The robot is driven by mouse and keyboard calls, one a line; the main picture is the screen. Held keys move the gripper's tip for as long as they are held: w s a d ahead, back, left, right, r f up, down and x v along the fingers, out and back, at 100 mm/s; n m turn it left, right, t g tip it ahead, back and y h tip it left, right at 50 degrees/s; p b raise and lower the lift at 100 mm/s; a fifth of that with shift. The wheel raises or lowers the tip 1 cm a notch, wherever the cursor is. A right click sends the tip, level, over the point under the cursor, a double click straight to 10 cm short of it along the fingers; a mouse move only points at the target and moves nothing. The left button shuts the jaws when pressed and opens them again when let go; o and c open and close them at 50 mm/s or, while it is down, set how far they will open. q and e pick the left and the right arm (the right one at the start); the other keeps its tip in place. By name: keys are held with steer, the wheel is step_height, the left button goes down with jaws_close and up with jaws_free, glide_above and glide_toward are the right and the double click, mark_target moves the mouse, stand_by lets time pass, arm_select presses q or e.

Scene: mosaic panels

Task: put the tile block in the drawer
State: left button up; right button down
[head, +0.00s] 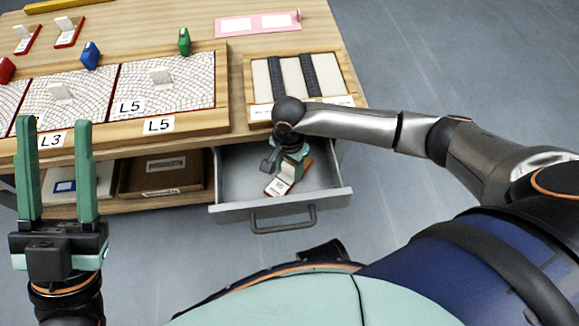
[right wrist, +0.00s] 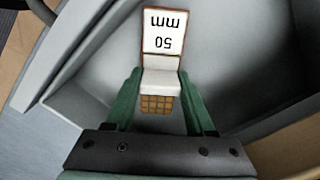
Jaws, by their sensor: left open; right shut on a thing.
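The tile block (right wrist: 160,85) shows in the right wrist view with a white face reading "50 mm", a brown edge and a brown tiled grid at the bottom. My right gripper (head: 291,163) is shut on it, with a green finger on each side. In the head view the tile block (head: 281,187) is tilted inside the outline of the open grey drawer (head: 330,200). Whether it touches the drawer floor I cannot tell. The drawer's walls also show in the right wrist view (right wrist: 85,40). My left gripper (head: 57,172) is open and empty, left of the drawer.
The wooden table carries panels (head: 167,97) marked L3 and L5, with a blue piece (head: 90,55) and a green piece (head: 184,41). A wooden rack with dark strips (head: 309,75) stands above the drawer. Left of the drawer, an open shelf holds a brown box (head: 161,176).

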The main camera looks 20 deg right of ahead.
steer(key=shift+f, duration=0.15)
steer(key=shift+c, duration=1.3)
jaws_free()
steer(key=shift+r, duration=0.2)
